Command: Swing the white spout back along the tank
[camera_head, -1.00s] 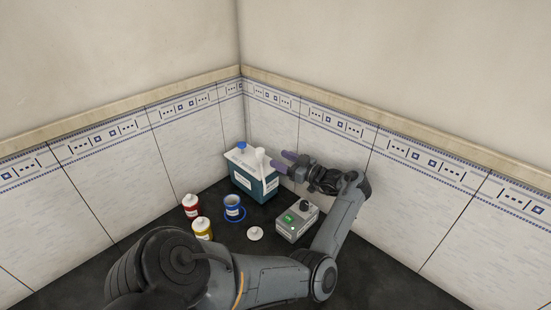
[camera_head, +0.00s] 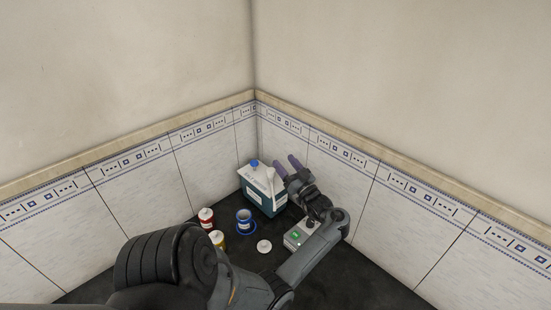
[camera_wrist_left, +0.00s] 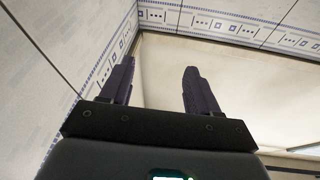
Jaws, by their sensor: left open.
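The tank (camera_head: 256,192), white above and blue-green below with a blue cap (camera_head: 254,163), stands near the wall corner in the head view. The white spout (camera_head: 270,176) is at its right end, a small upright-looking shape; its exact swing angle is too small to tell. My left gripper (camera_head: 284,160) is just right of the spout, its two purple fingers apart and empty, pointing up and toward the walls. In the left wrist view the open fingers (camera_wrist_left: 158,66) have only wall behind them; tank and spout are out of that view. My right gripper is not in view.
A grey box with a green display (camera_head: 296,236) stands below my left wrist. A blue cup on a saucer (camera_head: 244,218), a red bottle (camera_head: 206,218), a yellow bottle (camera_head: 217,239) and a white lid (camera_head: 264,246) stand left of it. Tiled walls (camera_head: 340,170) close in behind.

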